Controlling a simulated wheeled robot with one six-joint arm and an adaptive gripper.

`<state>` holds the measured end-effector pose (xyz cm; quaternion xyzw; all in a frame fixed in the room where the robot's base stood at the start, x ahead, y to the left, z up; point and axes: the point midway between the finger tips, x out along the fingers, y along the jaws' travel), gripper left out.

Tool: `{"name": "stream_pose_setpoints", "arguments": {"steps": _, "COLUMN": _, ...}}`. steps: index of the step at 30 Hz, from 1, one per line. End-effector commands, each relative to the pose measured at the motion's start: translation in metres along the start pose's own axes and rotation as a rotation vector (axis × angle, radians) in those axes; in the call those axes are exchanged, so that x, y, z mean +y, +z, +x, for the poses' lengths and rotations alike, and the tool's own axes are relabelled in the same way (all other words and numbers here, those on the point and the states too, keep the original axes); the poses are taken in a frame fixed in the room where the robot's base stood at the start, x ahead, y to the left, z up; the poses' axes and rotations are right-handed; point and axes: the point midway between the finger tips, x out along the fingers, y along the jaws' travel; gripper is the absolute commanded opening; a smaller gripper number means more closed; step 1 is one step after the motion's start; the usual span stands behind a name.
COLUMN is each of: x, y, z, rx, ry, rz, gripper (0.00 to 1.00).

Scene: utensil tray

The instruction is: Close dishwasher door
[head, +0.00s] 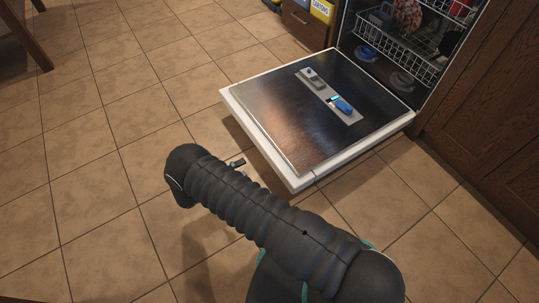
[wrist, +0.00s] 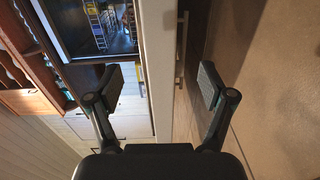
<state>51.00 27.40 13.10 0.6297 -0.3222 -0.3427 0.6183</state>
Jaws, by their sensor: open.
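The dishwasher door (head: 285,115) is swung fully down and lies about level above the floor, inner steel face up with a white rim. The dishwasher (head: 385,50) stands open behind it at the upper right. My arm crosses the front of the door in the head view; only a small dark finger piece (head: 237,162) shows beside the door's near left edge. In the wrist view my gripper (wrist: 159,80) is open and empty. A white upright strip (wrist: 156,60), which looks like the door's edge, shows between its fingers; contact cannot be told.
Racks (head: 400,50) with dishes sit inside the dishwasher. Wooden cabinet fronts (head: 490,120) stand at the right. A drawer unit with a bin marked cartons (head: 321,10) stands at the back. Wooden furniture legs (head: 28,40) are at the upper left. The tiled floor (head: 100,150) on the left is clear.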

Motion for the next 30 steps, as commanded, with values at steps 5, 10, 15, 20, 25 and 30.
{"name": "stream_pose_setpoints", "arguments": {"steps": 5, "x": 0.001, "y": 0.001, "z": 0.032, "rx": -0.005, "ry": 0.000, "rz": -0.001, "gripper": 0.81}}
{"name": "stream_pose_setpoints", "arguments": {"steps": 10, "x": 0.001, "y": 0.001, "z": 0.063, "rx": -0.003, "ry": -0.001, "rz": -0.002, "gripper": 0.81}}
{"name": "stream_pose_setpoints", "arguments": {"steps": 15, "x": 0.001, "y": 0.001, "z": 0.091, "rx": -0.001, "ry": -0.001, "rz": -0.001, "gripper": 0.81}}
{"name": "stream_pose_setpoints", "arguments": {"steps": 20, "x": 0.000, "y": 0.001, "z": 0.111, "rx": 0.001, "ry": -0.002, "rz": -0.002, "gripper": 0.81}}
{"name": "stream_pose_setpoints", "arguments": {"steps": 25, "x": 0.000, "y": 0.000, "z": 0.121, "rx": 0.002, "ry": -0.002, "rz": -0.002, "gripper": 0.81}}
{"name": "stream_pose_setpoints", "arguments": {"steps": 30, "x": 0.000, "y": 0.000, "z": 0.123, "rx": 0.003, "ry": -0.002, "rz": -0.001, "gripper": 0.81}}
